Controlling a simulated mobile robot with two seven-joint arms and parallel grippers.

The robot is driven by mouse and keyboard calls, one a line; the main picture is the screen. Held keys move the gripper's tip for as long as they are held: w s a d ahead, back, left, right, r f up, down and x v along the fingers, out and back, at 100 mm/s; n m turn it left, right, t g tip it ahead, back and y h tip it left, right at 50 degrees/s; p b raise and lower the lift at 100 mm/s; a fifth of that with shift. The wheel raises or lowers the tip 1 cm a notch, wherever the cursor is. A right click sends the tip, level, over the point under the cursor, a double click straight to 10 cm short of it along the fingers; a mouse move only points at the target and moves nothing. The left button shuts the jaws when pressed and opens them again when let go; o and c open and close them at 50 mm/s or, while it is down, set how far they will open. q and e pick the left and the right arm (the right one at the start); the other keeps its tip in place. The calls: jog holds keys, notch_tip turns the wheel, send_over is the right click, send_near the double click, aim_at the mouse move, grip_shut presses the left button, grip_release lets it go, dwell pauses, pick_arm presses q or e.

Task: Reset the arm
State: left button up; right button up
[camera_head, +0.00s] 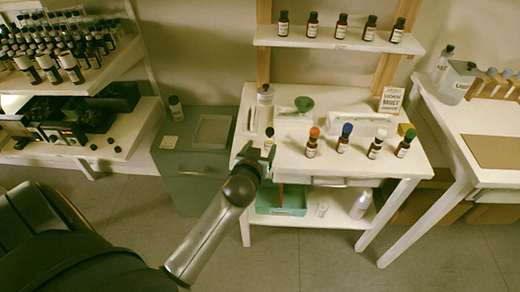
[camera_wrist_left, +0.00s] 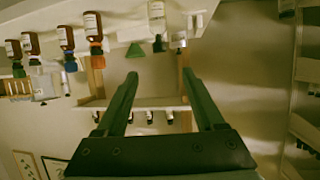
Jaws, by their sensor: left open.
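My left arm reaches up through the middle of the head view. My right gripper is not in view.
Bottles with orange (camera_head: 312,143), blue (camera_head: 345,138), white (camera_head: 376,143) and green (camera_head: 405,143) caps stand on the table. A green funnel (camera_head: 304,104) is behind. Several bottles line the upper shelf (camera_head: 340,42). A grey-green cabinet (camera_head: 190,180) is left; open floor lies in front.

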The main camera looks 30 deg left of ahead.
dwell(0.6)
pick_arm(q)
jog(key=s+d+f+m+g+h, duration=0.1)
jog(key=s+d+f+m+h, duration=0.2)
jog(key=s+d+f, duration=0.3)
jog(key=s+d+f+m+g+h, duration=0.2)
jog(key=s+d+f, duration=0.5)
jog(key=s+f, duration=0.4)
jog(key=s+m+h, duration=0.1)
jog(key=s+h, duration=0.1)
jog(key=s, duration=0.2)
jog(key=shift+s+d+g, duration=0.15)
jog(key=shift+d+g, duration=0.1)
jog(key=shift+g, duration=0.05)
